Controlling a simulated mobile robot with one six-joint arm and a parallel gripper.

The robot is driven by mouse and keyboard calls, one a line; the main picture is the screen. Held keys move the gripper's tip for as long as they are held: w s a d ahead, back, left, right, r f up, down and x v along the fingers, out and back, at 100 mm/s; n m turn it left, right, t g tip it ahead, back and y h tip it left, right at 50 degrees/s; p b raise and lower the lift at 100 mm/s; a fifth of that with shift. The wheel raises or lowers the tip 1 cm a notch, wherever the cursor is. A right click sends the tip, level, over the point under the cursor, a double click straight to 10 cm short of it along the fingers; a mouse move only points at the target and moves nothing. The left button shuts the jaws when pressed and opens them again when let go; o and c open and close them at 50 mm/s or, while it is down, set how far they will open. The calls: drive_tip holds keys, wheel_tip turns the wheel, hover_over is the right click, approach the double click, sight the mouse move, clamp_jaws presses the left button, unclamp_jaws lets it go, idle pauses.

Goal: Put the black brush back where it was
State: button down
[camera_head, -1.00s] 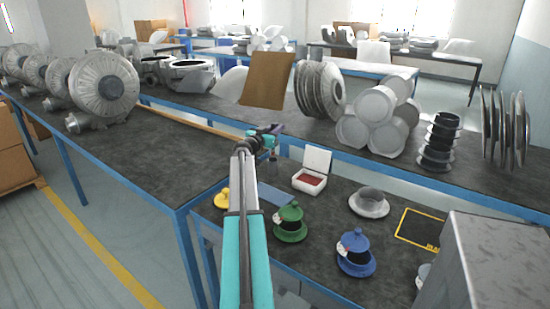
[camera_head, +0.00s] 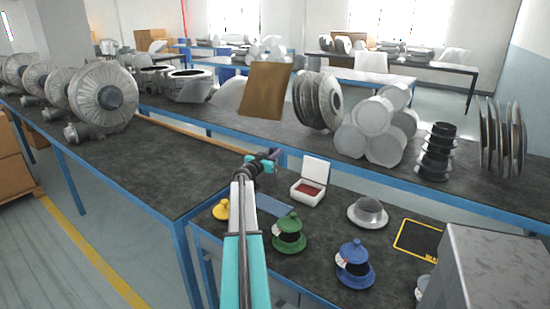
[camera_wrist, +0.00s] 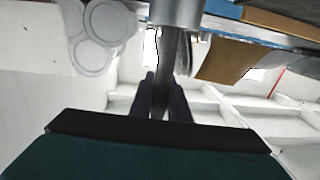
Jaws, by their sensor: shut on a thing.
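My gripper (camera_head: 274,154) is at the end of my outstretched arm, above the near edge of the long bench, left of and behind the small white box. In the wrist view my gripper (camera_wrist: 160,108) is shut on a dark, narrow handle. This handle looks like that of the black brush (camera_wrist: 173,60); a wide grey cylindrical part joins its far end, at the top of that view. The brush cannot be made out clearly in the head view. Its bristles are not clearly seen.
The near bench holds an open white box (camera_head: 311,180) with red contents, a green spool-like part (camera_head: 289,228), a blue one (camera_head: 353,262), a yellow one (camera_head: 221,210), a grey domed part (camera_head: 368,213) and a yellow-outlined black mat (camera_head: 418,239). A grey metal box (camera_head: 495,268) stands right.

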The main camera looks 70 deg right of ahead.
drive_tip(key=shift+f, duration=1.35)
drive_tip(key=c, duration=1.7)
unclamp_jaws()
drive_tip(key=shift+o, duration=0.2)
drive_tip(key=shift+r, duration=0.25)
drive_tip(key=w+a+b, duration=0.2)
drive_tip(key=a, duration=0.9)
drive_tip(key=shift+a, duration=0.4)
drive_tip(key=shift+w, duration=0.1)
